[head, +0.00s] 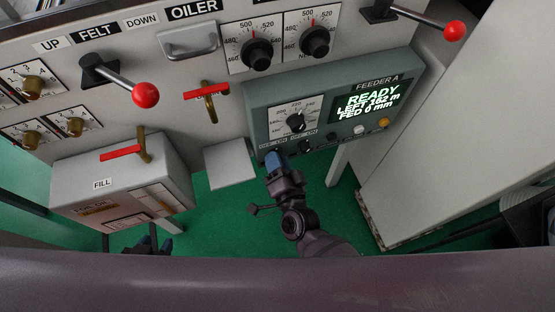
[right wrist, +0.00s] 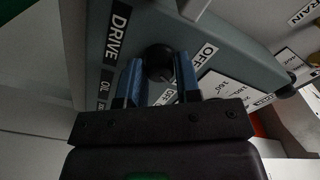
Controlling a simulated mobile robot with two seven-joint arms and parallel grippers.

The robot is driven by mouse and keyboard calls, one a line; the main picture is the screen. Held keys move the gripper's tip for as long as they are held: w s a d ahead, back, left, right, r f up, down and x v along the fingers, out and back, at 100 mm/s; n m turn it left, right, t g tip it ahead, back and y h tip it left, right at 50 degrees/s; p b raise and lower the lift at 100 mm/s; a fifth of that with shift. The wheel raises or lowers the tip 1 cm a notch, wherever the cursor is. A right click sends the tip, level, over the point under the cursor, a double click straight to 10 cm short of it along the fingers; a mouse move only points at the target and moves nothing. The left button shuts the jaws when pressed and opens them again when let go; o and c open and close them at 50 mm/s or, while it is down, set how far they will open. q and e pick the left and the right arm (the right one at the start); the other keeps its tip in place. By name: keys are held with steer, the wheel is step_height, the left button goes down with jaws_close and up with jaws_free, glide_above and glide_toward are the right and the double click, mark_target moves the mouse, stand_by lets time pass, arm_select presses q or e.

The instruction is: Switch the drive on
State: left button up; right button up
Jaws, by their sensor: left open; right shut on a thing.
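The feeder A box (head: 258,105) is a grey-green panel on the machine front. Its lit display (head: 366,103) reads READY, LEFT 162 m, FED 0 mm. My right gripper (head: 275,158) is at the box's lower left edge. In the right wrist view its blue fingers (right wrist: 160,82) are shut on a round black knob (right wrist: 159,57), with a DRIVE label (right wrist: 118,25) to the left and an OFF label (right wrist: 206,53) to the right. The knob's pointer direction cannot be made out. My left gripper (head: 152,244) is open and empty, low beside the FILL box, partly cut off by my own body.
A dial knob (head: 296,122) and a second small black knob (head: 305,146) are close to my right gripper. White and amber buttons (head: 384,122) are at the box's right. A red-handled valve (head: 209,98) and the grey FILL box (head: 110,180) stand left. Green floor is open below.

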steer(key=shift+m, duration=0.5)
steer(key=o, duration=0.9)
steer(key=shift+o, duration=0.2)
steer(key=v, duration=1.1)
steer(key=shift+p, duration=0.35)
steer(key=shift+w, duration=0.1)
